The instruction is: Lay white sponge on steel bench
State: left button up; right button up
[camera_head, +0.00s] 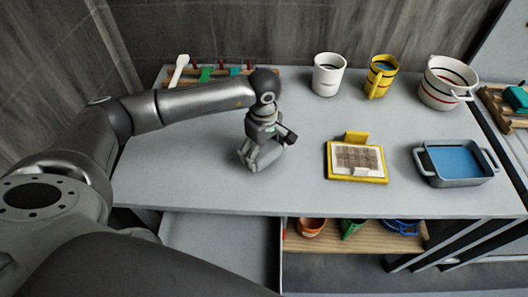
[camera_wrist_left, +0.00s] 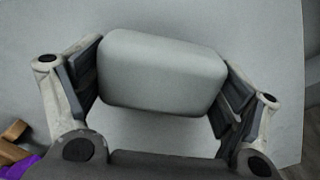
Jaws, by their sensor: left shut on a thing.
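The white sponge (camera_wrist_left: 163,72) is a pale block with rounded edges, held between the two finger pads in the left wrist view. My left gripper (camera_head: 262,157) is shut on it and points down over the left-middle part of the steel bench (camera_head: 200,185). In the head view the fingers mostly hide the sponge. The bench's grey top also fills the background of the left wrist view. I cannot tell whether the sponge touches the bench top. My right gripper is in neither view.
A yellow-framed mosaic panel (camera_head: 356,176) and a grey tub with blue inside (camera_head: 456,163) stand to the right. A white mug (camera_head: 328,75), a yellow mug (camera_head: 381,77) and a striped pot (camera_head: 447,84) line the back. A tool rack (camera_head: 212,74) is at back left. Bench around the gripper is clear.

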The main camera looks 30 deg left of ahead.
pick_arm(q)
jog(key=shift+s+f, duration=0.1)
jog(key=shift+f, duration=0.45)
jog(key=shift+f+p, duration=0.3)
jog(key=shift+f, duration=0.15)
jog(key=shift+d, duration=0.1)
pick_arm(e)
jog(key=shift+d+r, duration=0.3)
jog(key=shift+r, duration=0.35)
pick_arm(q)
jog(key=shift+f, duration=0.15)
jog(key=o, duration=0.7)
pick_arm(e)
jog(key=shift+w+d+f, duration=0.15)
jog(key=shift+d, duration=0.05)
